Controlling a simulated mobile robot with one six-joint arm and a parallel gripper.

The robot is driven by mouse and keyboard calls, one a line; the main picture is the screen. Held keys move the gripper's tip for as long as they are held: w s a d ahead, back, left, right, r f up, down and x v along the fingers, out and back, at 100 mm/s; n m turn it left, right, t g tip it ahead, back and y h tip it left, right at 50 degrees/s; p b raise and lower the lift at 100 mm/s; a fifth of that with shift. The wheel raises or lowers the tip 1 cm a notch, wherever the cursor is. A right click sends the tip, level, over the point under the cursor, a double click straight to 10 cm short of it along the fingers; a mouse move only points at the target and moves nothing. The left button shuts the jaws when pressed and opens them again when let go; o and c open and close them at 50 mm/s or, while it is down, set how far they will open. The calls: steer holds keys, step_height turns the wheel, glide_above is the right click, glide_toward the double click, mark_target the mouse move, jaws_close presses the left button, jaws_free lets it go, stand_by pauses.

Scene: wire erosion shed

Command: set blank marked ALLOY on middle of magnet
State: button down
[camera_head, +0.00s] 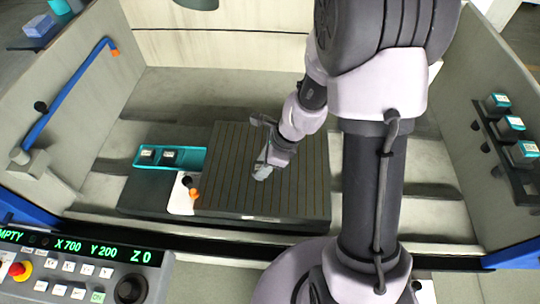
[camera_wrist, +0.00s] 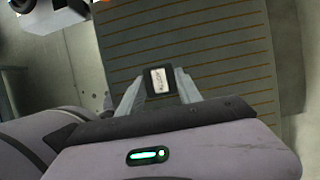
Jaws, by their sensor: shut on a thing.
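The magnet (camera_head: 228,160) is a dark flat plate with thin brown stripes, and it fills the upper part of the wrist view (camera_wrist: 215,40). My gripper (camera_head: 263,170) is over the plate, near its middle. In the wrist view my gripper (camera_wrist: 157,86) is shut on a small dark blank (camera_wrist: 158,79) with a white label. The label's lettering is sideways and too small to read surely. I cannot tell whether the blank touches the plate. In the head view the held blank is mostly hidden by the fingers.
A teal tray (camera_head: 198,155) with two dark labelled blanks (camera_head: 169,156) is left of the magnet. A white block with an orange knob (camera_head: 194,194) sits at the plate's left front corner. A rack (camera_head: 507,150) with teal-labelled items is on the right wall. The panel (camera_head: 80,268) reads "Z 0".

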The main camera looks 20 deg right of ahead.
steer(key=w+d, duration=0.1)
steer(key=w, duration=0.1)
steer(key=w+d, duration=0.1)
steer(key=w, duration=0.1)
steer(key=shift+d+f, duration=0.25)
steer(key=shift+d, duration=0.1)
steer(key=shift+w+d+f+b, duration=0.1)
steer(key=shift+f+b, duration=0.45)
steer(key=shift+f, duration=0.45)
steer(key=shift+w+d+f+b, duration=0.1)
steer(key=shift+f+b, duration=0.4)
steer(key=shift+f, duration=0.5)
steer(key=c, duration=0.8)
jaws_free()
steer(key=shift+r, duration=0.1)
steer(key=shift+r, duration=0.1)
